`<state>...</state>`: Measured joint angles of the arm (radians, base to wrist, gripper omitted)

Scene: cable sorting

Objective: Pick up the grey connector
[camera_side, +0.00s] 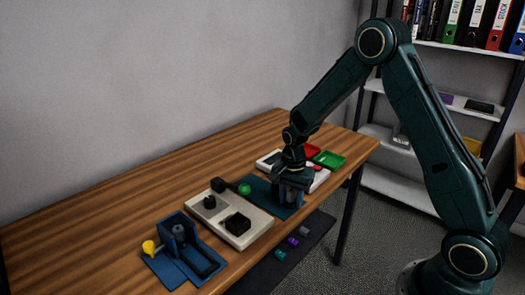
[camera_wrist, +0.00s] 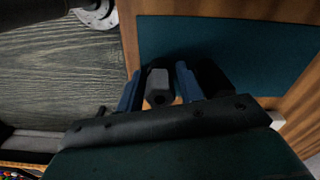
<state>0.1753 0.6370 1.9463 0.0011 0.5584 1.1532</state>
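In the wrist view, a grey block-like connector (camera_wrist: 158,86) with a dark end sits between the two blue fingers of my gripper (camera_wrist: 158,82). A narrow gap shows on each side of it, so the fingers look open around it. In the side view, my gripper (camera_side: 291,194) points down low over the right part of the dark blue mat (camera_side: 260,192). The connector between the fingers is hard to make out there, hidden by the gripper. The mat also shows in the wrist view (camera_wrist: 225,38).
The table's left rear is clear.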

